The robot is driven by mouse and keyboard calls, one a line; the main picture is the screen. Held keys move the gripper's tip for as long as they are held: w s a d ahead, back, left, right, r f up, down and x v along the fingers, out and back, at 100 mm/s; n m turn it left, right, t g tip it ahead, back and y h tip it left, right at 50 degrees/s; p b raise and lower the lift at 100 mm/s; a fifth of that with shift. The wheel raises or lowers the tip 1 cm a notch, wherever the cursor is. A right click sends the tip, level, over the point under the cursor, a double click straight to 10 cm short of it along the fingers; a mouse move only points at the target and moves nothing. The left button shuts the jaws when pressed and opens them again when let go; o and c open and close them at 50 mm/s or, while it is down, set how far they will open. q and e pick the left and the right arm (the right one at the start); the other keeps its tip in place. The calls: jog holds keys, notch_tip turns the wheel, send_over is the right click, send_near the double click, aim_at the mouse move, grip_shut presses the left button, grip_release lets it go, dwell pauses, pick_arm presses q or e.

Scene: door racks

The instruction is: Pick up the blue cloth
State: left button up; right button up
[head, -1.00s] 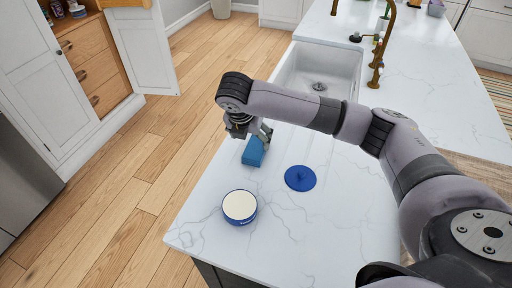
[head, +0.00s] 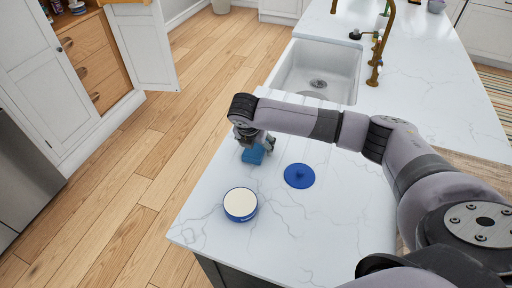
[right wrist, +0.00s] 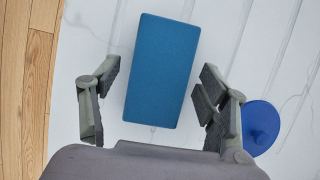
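The blue cloth (head: 251,155) looks like a thick blue rectangular block. It lies on the white marble counter near its left edge, its far part hidden behind my right gripper in the head view. My right gripper (head: 257,141) points down just over it. In the right wrist view the cloth (right wrist: 162,65) lies between the two spread fingers of the gripper (right wrist: 160,74), with a gap on each side. Whether the fingertips reach down to its level I cannot tell. My left gripper is not in view.
A round blue tin with a cream top (head: 240,204) stands nearer on the counter (head: 310,225). A flat blue disc with a knob (head: 299,175) lies right of the cloth, close to the right finger in the wrist view. The sink (head: 318,72) is behind. Wooden floor lies left.

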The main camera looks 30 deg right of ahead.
aim_at(256, 146)
jog(key=c, duration=1)
jog(key=shift+c, duration=0.2)
notch_tip(256, 146, up, 20)
jog(key=b, duration=0.3)
jog(key=o, duration=0.7)
jog(key=shift+c, duration=0.2)
jog(key=c, duration=0.5)
